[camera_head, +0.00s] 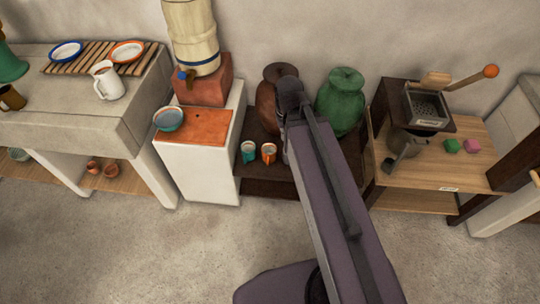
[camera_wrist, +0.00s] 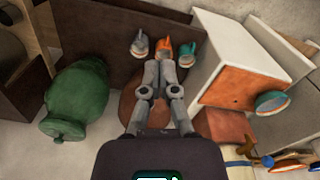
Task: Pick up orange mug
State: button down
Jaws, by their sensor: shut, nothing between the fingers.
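The orange mug (camera_head: 269,153) stands on a low dark brown shelf (camera_head: 262,188), just right of a teal mug (camera_head: 248,152). In the wrist view the orange mug (camera_wrist: 165,47) is in the middle of a row, between a grey mug (camera_wrist: 139,46) and the teal mug (camera_wrist: 187,54). My gripper (camera_wrist: 160,64) is shut and empty, its fingertips pointing toward the orange mug and partly overlapping its lower edge in the picture. I cannot tell whether they touch. In the head view my arm hides the gripper and the grey mug.
A brown jar (camera_head: 267,98) and a green jar (camera_head: 341,98) stand behind my arm. A white block with an orange top (camera_head: 198,127) flanks the mugs on the left. A wooden table (camera_head: 450,165) with a grinder stands at the right. The floor in front is clear.

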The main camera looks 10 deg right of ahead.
jog(key=c, duration=1.3)
grip_release()
jog(key=o, duration=0.3)
jog(key=shift+o, duration=1.3)
jog(key=shift+w+f, duration=0.15)
jog(key=shift+f, duration=0.05)
jog(key=w+a+f+n+b, duration=0.1)
jog(key=w+f+n+b, duration=0.2)
jog(key=w+f+b, duration=0.8)
jog(key=w+a+f+n+b, duration=0.2)
jog(key=w+f+b, duration=0.9)
jog(key=f+b, duration=0.6)
jog(key=shift+w+f+n+b, duration=0.15)
jog(key=shift+f+n+b, duration=0.35)
jog(key=shift+n, duration=0.4)
jog(key=b, duration=0.9)
send_over(265, 162)
notch_tip(265, 162, down, 8)
jog(key=shift+f, duration=0.2)
jog(key=shift+f, duration=0.15)
jog(key=shift+d+f+b, duration=0.1)
jog(key=shift+f+b, duration=2.35)
jog(key=shift+b, duration=0.05)
